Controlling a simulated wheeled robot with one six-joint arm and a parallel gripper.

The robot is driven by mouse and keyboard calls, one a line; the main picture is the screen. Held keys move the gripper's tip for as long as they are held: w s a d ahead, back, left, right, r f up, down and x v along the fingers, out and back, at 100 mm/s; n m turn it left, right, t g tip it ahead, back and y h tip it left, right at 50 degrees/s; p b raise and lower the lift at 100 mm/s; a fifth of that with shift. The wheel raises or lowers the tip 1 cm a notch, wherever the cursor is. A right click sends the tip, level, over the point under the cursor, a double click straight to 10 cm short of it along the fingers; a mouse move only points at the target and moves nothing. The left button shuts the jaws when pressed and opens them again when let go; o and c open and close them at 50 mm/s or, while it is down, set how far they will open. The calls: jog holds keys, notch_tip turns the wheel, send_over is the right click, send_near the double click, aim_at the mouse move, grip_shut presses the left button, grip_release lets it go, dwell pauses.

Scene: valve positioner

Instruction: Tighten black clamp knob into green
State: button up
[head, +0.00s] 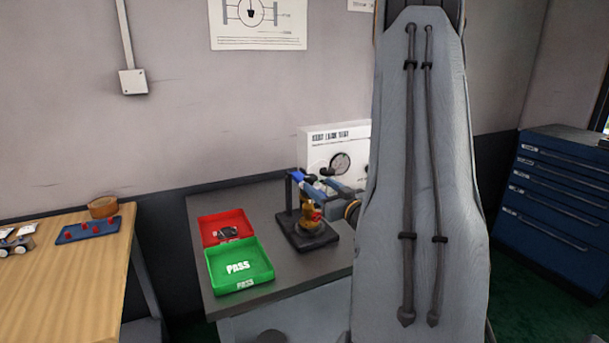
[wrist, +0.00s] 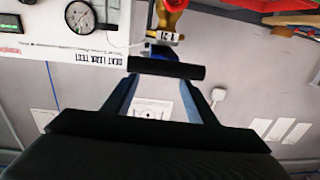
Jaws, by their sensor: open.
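The clamp fixture (head: 308,235) stands on the bench with a dark base and upright. A brass-coloured valve body (head: 306,213) with red parts sits in it, and shows at the top of the wrist view (wrist: 172,14). My gripper (head: 322,181) is open at the top of the fixture, beside a blue part (head: 299,175). In the wrist view, a black bar-shaped piece (wrist: 166,68), perhaps the clamp knob, lies across the ends of my fingers. I cannot tell whether they touch it. A small white marked plate (wrist: 163,36) is beyond it. No green zone can be made out on the fixture.
A green PASS tray (head: 239,266) and a red tray (head: 226,227) holding a dark item are left of the fixture. A white gauge panel (head: 320,147) stands behind it. My arm hides the bench's right side. A wooden table (head: 70,275) is further left.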

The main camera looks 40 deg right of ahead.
aim_at(313, 180)
jog(key=shift+w+d+p, duration=0.3)
jog(key=shift+w, duration=0.9)
jog(key=shift+w+d+p, duration=0.3)
jog(key=shift+w+p, duration=0.05)
jog(key=shift+w, duration=0.9)
jog(key=shift+w+d+p, duration=0.3)
jog(key=shift+w, duration=0.9)
jog(key=c, duration=1.1)
jog(key=shift+o, duration=0.2)
jog(key=shift+m+h, duration=0.3)
jog(key=shift+h, duration=0.1)
